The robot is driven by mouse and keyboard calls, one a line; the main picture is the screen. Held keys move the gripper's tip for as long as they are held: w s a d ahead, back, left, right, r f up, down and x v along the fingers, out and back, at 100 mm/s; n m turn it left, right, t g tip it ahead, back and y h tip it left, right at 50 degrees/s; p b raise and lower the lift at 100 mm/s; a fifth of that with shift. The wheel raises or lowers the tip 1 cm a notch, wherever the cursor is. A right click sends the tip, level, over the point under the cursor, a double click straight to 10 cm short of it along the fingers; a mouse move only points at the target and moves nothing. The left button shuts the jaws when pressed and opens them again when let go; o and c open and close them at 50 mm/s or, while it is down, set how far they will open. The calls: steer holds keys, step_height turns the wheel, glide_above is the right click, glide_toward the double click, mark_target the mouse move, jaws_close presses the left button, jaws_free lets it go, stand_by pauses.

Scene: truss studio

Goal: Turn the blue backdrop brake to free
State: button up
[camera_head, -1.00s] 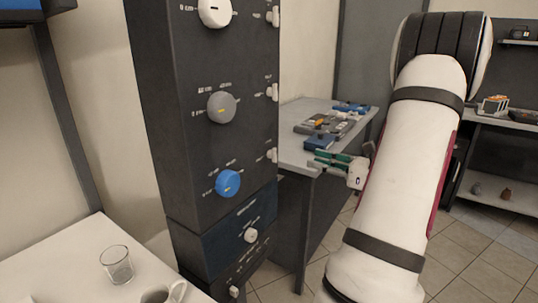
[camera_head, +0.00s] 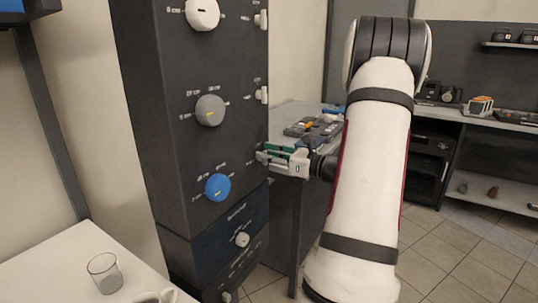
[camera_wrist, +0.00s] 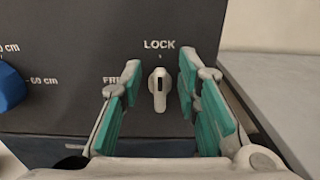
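The brake lever (camera_wrist: 159,90) is a small white handle on the dark panel, in the middle of the wrist view. It stands upright under the word LOCK; FREE is printed to its left, partly hidden by a finger. The blue knob (camera_head: 217,187) is on the panel's front face in the head view and shows at the left edge of the wrist view (camera_wrist: 10,87). My gripper (camera_wrist: 161,78) is open, its green-padded fingers on either side of the lever with gaps to both. In the head view my gripper (camera_head: 266,157) is at the panel's right edge and hides this lever.
A grey knob (camera_head: 210,110) and white knobs sit elsewhere on the panel (camera_head: 145,120). A grey table (camera_head: 283,118) with several items stands behind my gripper. A white table (camera_head: 55,275) with a glass (camera_head: 105,272) is at lower left.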

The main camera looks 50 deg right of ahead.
steer(key=shift+c, duration=0.2)
jaws_close()
